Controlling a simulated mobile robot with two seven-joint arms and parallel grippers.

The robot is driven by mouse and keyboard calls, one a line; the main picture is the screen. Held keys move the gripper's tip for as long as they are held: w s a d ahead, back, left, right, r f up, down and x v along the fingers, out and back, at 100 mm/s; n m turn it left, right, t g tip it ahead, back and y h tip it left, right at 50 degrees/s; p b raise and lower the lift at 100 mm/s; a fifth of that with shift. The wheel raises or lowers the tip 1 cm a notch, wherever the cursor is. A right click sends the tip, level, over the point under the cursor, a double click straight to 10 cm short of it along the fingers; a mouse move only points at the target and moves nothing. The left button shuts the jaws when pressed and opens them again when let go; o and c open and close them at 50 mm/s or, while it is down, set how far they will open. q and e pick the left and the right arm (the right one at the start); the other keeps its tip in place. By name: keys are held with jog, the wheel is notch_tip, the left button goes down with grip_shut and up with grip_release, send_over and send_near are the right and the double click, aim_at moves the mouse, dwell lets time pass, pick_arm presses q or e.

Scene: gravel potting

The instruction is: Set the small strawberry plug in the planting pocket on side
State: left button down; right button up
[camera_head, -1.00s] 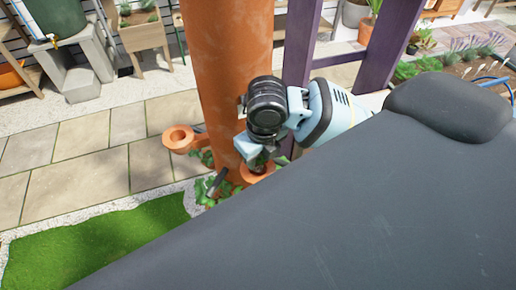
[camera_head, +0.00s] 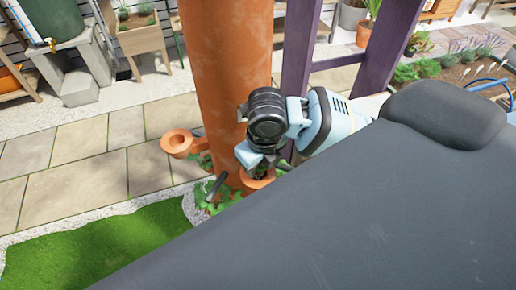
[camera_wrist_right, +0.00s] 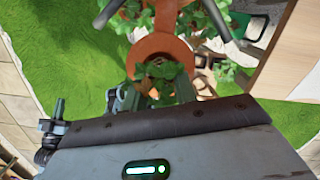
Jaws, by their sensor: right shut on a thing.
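A tall terracotta planter column (camera_head: 226,70) stands in the middle of the head view, with cup-shaped planting pockets on its sides. My right gripper (camera_head: 256,164) is low beside the column, directly over one planting pocket (camera_head: 262,183). In the right wrist view, my right gripper (camera_wrist_right: 157,95) is shut on the small strawberry plug (camera_wrist_right: 163,73), whose green leaves show between the fingers. The round orange rim of the pocket (camera_wrist_right: 138,47) surrounds or lies just behind these leaves. The plug's root end is hidden, so I cannot tell how deep it sits. My left gripper is not visible.
Another pocket (camera_head: 177,142) sticks out on the column's left and looks empty. Green foliage (camera_head: 205,197) and a dark rod (camera_head: 217,185) are close below the gripper. Purple posts (camera_head: 297,75) stand right behind it. Paving and grass at left are clear.

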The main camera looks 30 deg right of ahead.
jog(key=o, duration=1.3)
jog(key=shift+r+p, duration=0.7)
jog(key=shift+r, duration=0.9)
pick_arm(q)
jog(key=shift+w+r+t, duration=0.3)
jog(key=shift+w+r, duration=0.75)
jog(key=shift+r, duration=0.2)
pick_arm(e)
jog(key=shift+r, duration=2.85)
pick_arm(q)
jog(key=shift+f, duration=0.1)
